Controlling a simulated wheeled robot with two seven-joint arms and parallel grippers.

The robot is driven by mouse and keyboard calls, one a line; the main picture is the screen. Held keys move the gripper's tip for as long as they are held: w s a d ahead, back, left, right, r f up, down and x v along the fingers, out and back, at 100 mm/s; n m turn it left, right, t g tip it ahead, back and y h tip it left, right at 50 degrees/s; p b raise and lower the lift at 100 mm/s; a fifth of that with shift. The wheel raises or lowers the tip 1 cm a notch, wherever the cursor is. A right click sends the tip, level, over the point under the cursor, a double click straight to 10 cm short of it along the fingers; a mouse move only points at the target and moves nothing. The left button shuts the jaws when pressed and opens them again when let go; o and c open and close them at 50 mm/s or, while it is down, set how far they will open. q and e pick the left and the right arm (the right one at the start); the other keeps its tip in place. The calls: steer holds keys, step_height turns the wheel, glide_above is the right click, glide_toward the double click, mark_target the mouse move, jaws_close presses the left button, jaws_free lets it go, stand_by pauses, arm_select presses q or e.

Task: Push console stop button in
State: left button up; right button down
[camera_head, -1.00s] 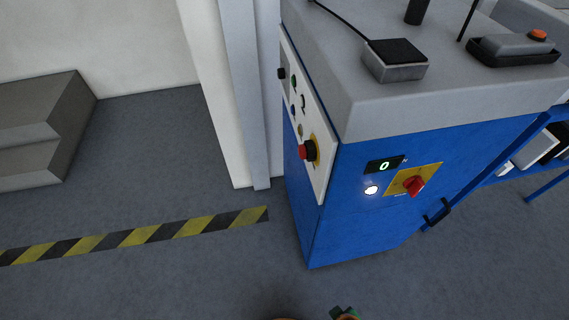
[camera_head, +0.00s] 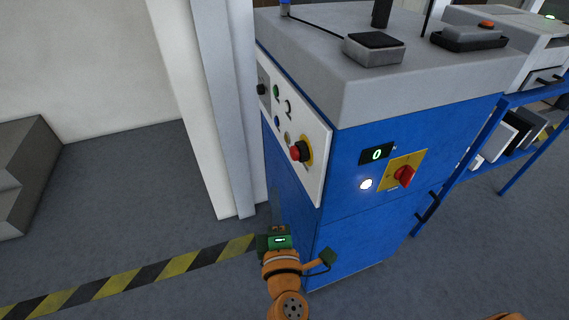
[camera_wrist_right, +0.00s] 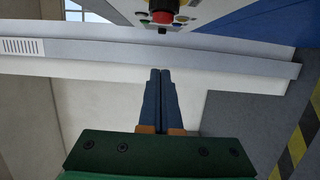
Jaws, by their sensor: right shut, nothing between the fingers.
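The console's stop button (camera_head: 299,152) is a red mushroom head on a yellow ring, on the white left-hand panel (camera_head: 318,170) of the blue cabinet. In the right wrist view the red button (camera_wrist_right: 162,17) is at the top, beyond the fingertips. My right gripper (camera_head: 277,233) is below the button in the head view, beside the cabinet's lower left side. Its dark blue fingers (camera_wrist_right: 160,72) are shut together with nothing between them, apart from the button. The fingertips are hard to make out in the head view. My left gripper is not in view.
The cabinet (camera_head: 350,235) has a red rotary switch (camera_head: 404,175), a lit white button (camera_head: 366,184) and a display (camera_head: 377,154) on its front. A grey post (camera_head: 238,110) stands left of it. Open floor with a striped line (camera_head: 130,275) lies at left.

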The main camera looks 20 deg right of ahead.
mark_target(294, 153)
steer(key=w+d+p, duration=0.3)
steer(key=w+d, duration=0.3)
steer(key=w, duration=0.3)
steer(key=shift+w, duration=0.4)
steer(key=shift+d, duration=0.1)
